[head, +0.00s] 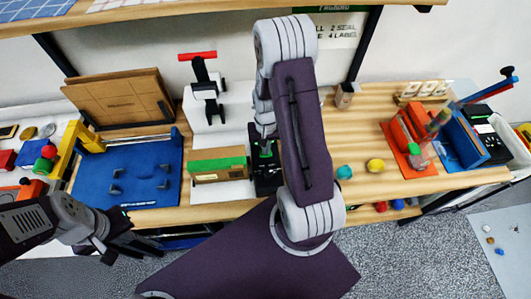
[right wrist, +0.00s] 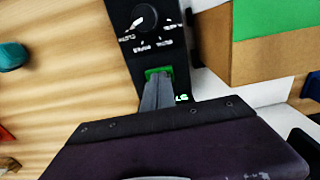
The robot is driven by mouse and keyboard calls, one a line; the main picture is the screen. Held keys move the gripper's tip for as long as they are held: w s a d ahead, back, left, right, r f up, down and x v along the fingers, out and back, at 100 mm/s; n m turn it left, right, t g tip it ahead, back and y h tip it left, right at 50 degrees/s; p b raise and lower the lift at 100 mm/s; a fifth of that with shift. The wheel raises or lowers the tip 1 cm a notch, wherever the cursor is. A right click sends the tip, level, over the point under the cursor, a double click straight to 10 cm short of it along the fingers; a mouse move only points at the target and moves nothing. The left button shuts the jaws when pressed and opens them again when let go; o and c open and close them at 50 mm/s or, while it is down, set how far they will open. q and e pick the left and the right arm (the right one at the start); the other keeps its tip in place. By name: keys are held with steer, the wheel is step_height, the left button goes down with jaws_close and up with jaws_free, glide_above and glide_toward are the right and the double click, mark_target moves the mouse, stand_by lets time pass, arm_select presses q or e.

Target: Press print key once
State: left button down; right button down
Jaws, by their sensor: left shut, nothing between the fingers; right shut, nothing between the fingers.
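A black control panel (head: 268,182) stands on the wooden bench beside a green-topped carton. In the right wrist view the panel (right wrist: 140,45) has a dial (right wrist: 144,18) with small labels and a green key (right wrist: 153,73). My right gripper (right wrist: 158,80) is shut and empty, its fingertips at the green key and covering part of it. I cannot tell whether they touch or press it. In the head view my right gripper (head: 265,138) is over the panel. My left gripper (head: 150,245) is shut and empty, low in front of the bench.
The green-topped carton (head: 218,175) is close beside the panel. A blue mat (head: 130,170) and an upright brown cardboard stack (head: 120,100) are further left. Teal (head: 344,172) and yellow (head: 375,165) pieces lie on the bench to the right.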

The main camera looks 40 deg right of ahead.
step_height(320, 180, up, 7)
steer(key=p, duration=0.6)
stand_by(0.6)
